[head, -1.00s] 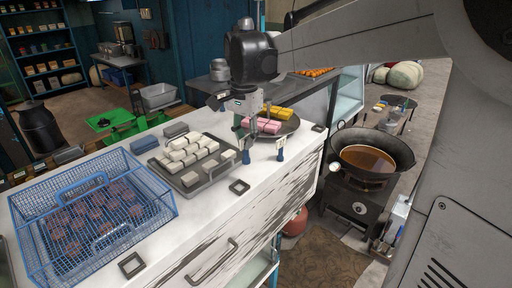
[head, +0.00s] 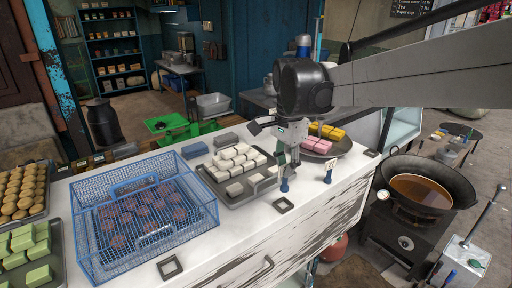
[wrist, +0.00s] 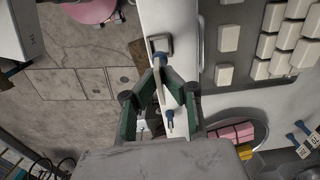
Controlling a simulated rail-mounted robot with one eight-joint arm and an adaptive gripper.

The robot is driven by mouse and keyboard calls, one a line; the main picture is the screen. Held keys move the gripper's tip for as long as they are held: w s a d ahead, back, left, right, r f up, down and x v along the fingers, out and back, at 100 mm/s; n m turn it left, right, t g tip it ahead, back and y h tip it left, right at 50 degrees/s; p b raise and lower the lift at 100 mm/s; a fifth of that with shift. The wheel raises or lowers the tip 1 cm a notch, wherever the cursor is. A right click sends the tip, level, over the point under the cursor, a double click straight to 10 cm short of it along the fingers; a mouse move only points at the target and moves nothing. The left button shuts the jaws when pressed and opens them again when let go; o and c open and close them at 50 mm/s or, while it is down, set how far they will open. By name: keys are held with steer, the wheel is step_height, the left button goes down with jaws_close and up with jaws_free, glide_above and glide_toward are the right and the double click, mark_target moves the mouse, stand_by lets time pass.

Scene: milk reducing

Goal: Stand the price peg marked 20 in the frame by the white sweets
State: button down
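The white sweets (head: 238,160) stand in rows on a grey tray (head: 262,189) on the white counter, and also show in the wrist view (wrist: 265,45). A dark square frame (head: 284,205) lies on the counter in front of this tray; it shows in the wrist view too (wrist: 159,43). My gripper (head: 285,170) is shut on a blue-ended price peg (head: 284,186). In the wrist view its blue end (wrist: 160,61) is close to the frame's near edge; I cannot tell its height. The peg's number is unreadable. Another blue-based peg (head: 328,177) stands to the right, apart.
Behind the gripper is a round dark tray (head: 343,149) of pink and yellow sweets. A blue wire basket (head: 205,212) stands left of the white sweets. Another empty frame (head: 170,267) lies near the counter's front edge. A pan of oil (head: 420,190) is off to the right.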

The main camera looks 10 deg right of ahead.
mark_target(285, 186)
steer(key=shift+f+b, duration=1.75)
steer(key=shift+f, duration=1.2)
steer(key=shift+f, duration=0.15)
steer(key=c, duration=1.8)
jaws_free()
steer(key=shift+c, duration=0.2)
step_height(285, 186, up, 12)
steer(key=shift+f, duration=0.15)
steer(key=shift+s, duration=0.1)
steer(key=s+f+n+t+b, duration=0.6)
steer(key=s+f+n, duration=0.7)
steer(key=s+f, duration=0.5)
steer(key=shift+s+f+t, duration=0.2)
steer(key=shift+f+t, duration=0.4)
